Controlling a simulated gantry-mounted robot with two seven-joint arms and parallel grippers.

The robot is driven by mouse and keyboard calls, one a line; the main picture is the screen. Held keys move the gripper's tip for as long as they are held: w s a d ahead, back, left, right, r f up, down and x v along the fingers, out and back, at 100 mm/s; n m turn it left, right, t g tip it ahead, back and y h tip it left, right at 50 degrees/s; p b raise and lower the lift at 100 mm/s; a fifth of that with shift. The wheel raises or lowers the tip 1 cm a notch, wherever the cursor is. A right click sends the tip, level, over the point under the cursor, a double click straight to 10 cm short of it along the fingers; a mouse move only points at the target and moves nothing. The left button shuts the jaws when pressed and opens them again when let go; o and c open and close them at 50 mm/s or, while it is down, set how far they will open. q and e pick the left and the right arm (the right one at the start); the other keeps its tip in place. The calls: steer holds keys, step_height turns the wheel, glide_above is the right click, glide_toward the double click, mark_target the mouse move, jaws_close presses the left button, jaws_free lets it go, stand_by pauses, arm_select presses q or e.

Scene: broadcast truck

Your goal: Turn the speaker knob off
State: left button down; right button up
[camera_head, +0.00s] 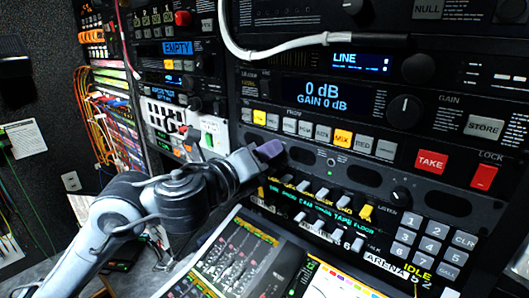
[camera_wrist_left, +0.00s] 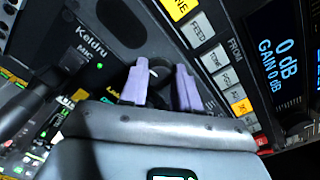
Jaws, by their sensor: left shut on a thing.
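My left gripper (camera_head: 270,150) reaches in from the left to the rack panel, just below the row of small square buttons. In the left wrist view its two purple fingers (camera_wrist_left: 161,70) stand on either side of a dark round knob with a pale mark (camera_wrist_left: 157,76), and they are shut on it. I take this knob to be the speaker knob; its label cannot be read. In the head view the gripper hides the knob. My right gripper is not in view.
A white cable (camera_head: 270,52) hangs across the upper panel. Near the gripper are a lit MIX button (camera_head: 343,137), a black knob by LISTEN (camera_head: 401,196) and a row of small switches (camera_head: 322,194). A sloped touchscreen (camera_head: 235,262) lies below the arm.

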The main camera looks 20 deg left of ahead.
arm_select(q)
steer(key=shift+n+p, duration=1.95)
steer(key=shift+n, duration=1.75)
steer(key=c, duration=0.8)
jaws_free()
steer(key=shift+s, duration=0.1)
steer(key=v, duration=1)
steer(key=shift+s+a+r, duration=0.15)
steer(key=shift+s+a, duration=0.05)
steer(key=shift+s, duration=0.1)
